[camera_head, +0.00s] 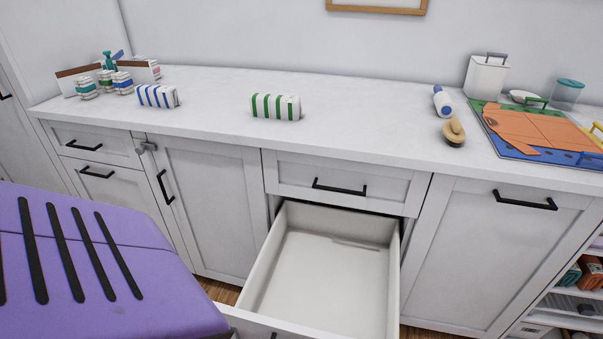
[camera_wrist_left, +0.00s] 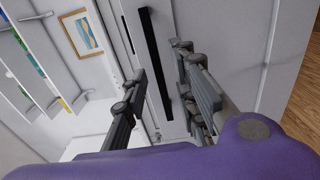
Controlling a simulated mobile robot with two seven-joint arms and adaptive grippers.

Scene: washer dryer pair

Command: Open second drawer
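The second drawer (camera_head: 325,275), white, is pulled well out below the closed top drawer (camera_head: 340,187) in the middle of the cabinet row, and it is empty inside. Its front panel is mostly cut off at the lower edge of the head view. In the left wrist view my left gripper (camera_wrist_left: 158,65) is open, with its grey fingers on either side of a black bar handle (camera_wrist_left: 150,35). I cannot tell whether they touch it. The fingers are not visible in the head view. My right gripper is in neither view.
The white countertop (camera_head: 210,95) holds a green-striped block (camera_head: 275,106), a blue-striped block (camera_head: 157,96), a brush (camera_head: 454,132) and an orange-and-blue puzzle-like board (camera_head: 535,130). Closed doors with black handles flank the drawer. A wooden floor (camera_wrist_left: 303,75) shows at right in the wrist view.

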